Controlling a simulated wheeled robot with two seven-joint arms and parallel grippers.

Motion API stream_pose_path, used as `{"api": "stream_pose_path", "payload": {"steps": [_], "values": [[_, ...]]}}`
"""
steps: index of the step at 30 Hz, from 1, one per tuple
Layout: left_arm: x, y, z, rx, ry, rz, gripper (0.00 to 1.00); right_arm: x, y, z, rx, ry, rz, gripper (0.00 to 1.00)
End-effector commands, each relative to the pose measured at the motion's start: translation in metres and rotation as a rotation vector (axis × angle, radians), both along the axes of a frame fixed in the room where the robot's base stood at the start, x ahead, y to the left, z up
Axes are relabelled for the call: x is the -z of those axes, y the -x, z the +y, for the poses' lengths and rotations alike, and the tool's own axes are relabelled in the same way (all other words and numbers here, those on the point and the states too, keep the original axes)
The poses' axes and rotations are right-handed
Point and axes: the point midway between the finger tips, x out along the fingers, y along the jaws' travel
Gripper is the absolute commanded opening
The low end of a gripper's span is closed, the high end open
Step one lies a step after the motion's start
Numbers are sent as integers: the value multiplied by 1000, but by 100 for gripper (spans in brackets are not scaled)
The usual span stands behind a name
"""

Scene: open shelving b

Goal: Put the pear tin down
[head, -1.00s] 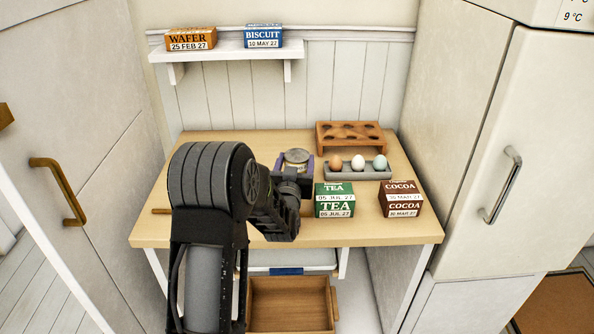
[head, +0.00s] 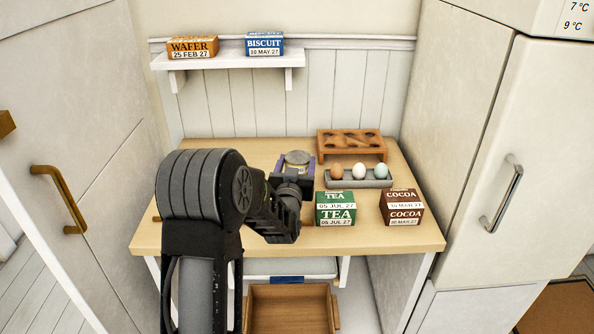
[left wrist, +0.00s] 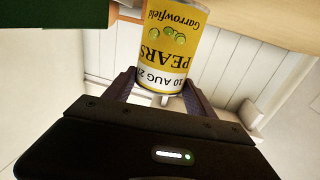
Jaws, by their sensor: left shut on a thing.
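The pear tin (head: 298,158) is at the middle of the table in the head view, its pale metal lid facing up. My left gripper (head: 297,170) is shut on it, with purple fingers on either side. In the left wrist view the tin (left wrist: 178,45) is yellow, with "PEARS" and a date upside down in the picture. The gripper (left wrist: 162,88) shows there with a finger on each side of the tin. The tin's base is cut off by that view's top edge, and I cannot tell whether it touches the table. My right gripper is not in view.
On the wooden table (head: 215,235), a green tea box (head: 336,208) and a brown cocoa box (head: 402,207) stand right of the gripper. Behind them are a grey tray (head: 376,183) with three eggs and a wooden rack (head: 351,143). The table's back left is clear.

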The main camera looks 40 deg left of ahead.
Motion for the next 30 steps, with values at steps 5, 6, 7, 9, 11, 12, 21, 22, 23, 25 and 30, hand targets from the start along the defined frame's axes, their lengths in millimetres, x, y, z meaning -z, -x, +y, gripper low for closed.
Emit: {"api": "stream_pose_path", "payload": {"steps": [5, 6, 7, 9, 11, 12, 21, 22, 23, 25, 30], "values": [[-39, 0, 0, 1, -2, -12, 0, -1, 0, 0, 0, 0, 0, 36], [-47, 0, 0, 1, -2, -10, 0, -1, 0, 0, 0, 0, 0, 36], [-52, 0, 0, 1, -2, -10, 0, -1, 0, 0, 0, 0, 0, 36], [-64, 0, -1, 1, -2, -9, 0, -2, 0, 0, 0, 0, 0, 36], [-72, -1, -1, 1, -2, -8, 0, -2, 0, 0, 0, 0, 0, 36], [-75, 0, -1, 1, -2, -8, 0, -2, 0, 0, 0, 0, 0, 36], [-82, 0, 0, 1, -2, -4, 0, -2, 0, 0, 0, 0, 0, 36], [-82, 0, 0, 1, -2, -4, 0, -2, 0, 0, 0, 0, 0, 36], [-82, 0, 0, 1, -2, -4, 0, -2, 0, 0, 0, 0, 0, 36], [-82, 0, 0, 1, -2, -4, 0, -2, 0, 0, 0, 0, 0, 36], [-82, 0, 0, 1, -2, -4, 0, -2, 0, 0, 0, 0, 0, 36]]}}
